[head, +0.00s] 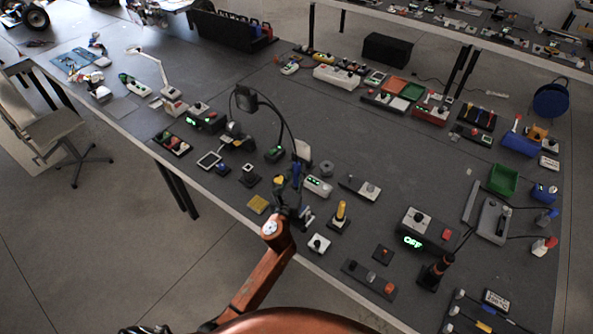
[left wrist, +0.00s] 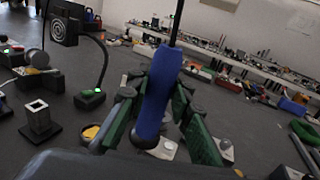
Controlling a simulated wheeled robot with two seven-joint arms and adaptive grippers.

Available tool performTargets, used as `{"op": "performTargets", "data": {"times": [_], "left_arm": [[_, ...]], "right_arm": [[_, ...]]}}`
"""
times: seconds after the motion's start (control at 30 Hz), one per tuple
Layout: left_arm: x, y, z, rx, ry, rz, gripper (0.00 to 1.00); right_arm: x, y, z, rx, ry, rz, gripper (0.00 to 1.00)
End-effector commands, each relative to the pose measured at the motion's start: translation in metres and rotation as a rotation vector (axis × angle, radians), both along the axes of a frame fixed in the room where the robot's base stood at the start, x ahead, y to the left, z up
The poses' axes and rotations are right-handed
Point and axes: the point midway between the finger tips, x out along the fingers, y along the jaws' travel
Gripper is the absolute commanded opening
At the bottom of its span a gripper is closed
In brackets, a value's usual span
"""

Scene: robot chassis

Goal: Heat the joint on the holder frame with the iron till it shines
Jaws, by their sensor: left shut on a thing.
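My left gripper (head: 291,192) is shut on a blue-handled tool (left wrist: 158,90), which stands roughly upright between the green-sided fingers in the left wrist view. A thin dark shaft rises from its top and leaves that view. In the head view the blue handle (head: 297,171) is small and partly hidden by the gripper. I cannot tell its tip, or whether it is the iron. A dark holder-like device (head: 236,138) with a rounded grey part stands left of the gripper; it also shows in the left wrist view (left wrist: 34,72). I cannot make out the joint. My right gripper is out of view.
A black fan head on a curved neck (head: 246,99) rises close behind my gripper. A lit display unit (head: 415,228) and a dark stand with a red-ringed piece (head: 436,270) are at the right. Small items crowd the dark table.

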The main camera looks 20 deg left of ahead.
Motion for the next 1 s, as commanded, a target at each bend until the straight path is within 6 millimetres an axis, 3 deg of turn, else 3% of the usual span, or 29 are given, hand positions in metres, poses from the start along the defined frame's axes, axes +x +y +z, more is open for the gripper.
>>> {"op": "performTargets", "data": {"times": [0.1, 0.5, 1.0], "left_arm": [[0.000, 0.001, -0.020, 0.002, 0.001, 0.001, 0.00], [0.000, 0.001, -0.058, 0.000, 0.000, 0.000, 0.00], [0.000, 0.001, -0.064, 0.000, -0.002, 0.001, 0.00]], "right_arm": [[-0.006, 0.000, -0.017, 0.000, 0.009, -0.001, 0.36], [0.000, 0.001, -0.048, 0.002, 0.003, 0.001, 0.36], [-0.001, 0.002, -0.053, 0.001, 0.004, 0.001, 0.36]]}}
